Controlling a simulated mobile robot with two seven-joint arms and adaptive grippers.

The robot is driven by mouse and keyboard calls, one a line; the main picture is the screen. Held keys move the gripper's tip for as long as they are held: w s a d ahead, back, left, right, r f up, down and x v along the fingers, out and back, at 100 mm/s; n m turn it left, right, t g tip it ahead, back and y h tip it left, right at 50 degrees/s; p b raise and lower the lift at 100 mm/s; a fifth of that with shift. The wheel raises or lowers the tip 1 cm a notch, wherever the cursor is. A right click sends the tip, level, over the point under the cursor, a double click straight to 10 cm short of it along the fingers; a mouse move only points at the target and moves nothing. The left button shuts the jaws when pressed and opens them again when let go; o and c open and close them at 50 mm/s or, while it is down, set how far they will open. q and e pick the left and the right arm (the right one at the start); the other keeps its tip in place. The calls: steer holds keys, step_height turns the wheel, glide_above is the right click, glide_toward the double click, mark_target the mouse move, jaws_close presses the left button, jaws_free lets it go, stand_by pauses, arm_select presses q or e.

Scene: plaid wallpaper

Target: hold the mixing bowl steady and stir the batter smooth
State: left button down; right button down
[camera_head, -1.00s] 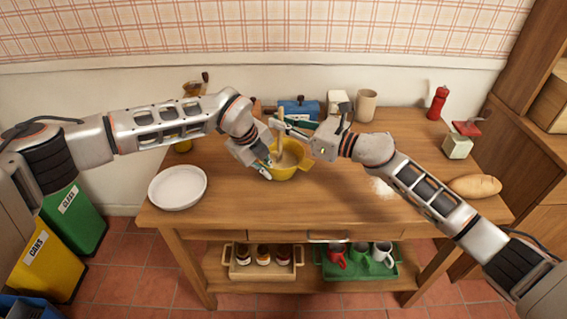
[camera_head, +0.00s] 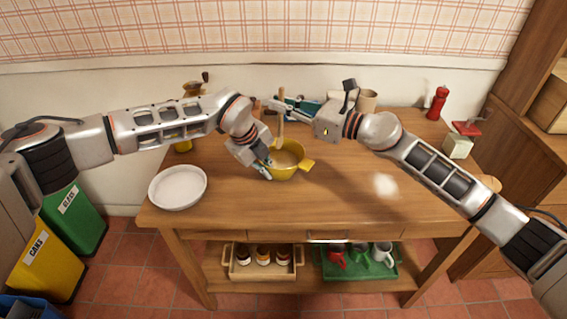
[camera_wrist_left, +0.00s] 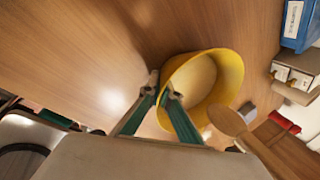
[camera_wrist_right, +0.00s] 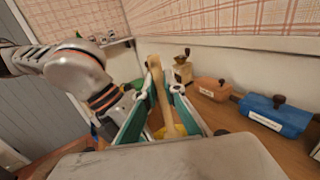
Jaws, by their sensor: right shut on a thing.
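The yellow mixing bowl (camera_head: 292,173) stands on the table with pale batter (camera_head: 284,159) in it. My left gripper (camera_head: 264,166) is at its left rim. In the left wrist view its fingertips (camera_wrist_left: 160,90) straddle the rim of the bowl (camera_wrist_left: 232,75); whether they pinch it I cannot tell. My right gripper (camera_wrist_right: 159,92) is shut on the handle of a wooden spoon (camera_wrist_right: 155,75), held upright above the bowl. The spoon's head (camera_wrist_left: 228,121) looks raised clear of the batter, beside the rim in the left wrist view.
A white plate (camera_head: 178,187) lies at the table's left. A blue box (camera_wrist_right: 275,115), a coffee grinder (camera_wrist_right: 182,68) and a beige cup (camera_head: 368,101) stand along the back. A red mill (camera_head: 437,103) is at right. A white patch (camera_head: 384,186) marks otherwise bare wood.

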mark_target(284, 90)
stand_by(0.5)
steer(key=shift+r, duration=2)
arm_select(q)
steer(key=c, duration=2.2)
jaws_free()
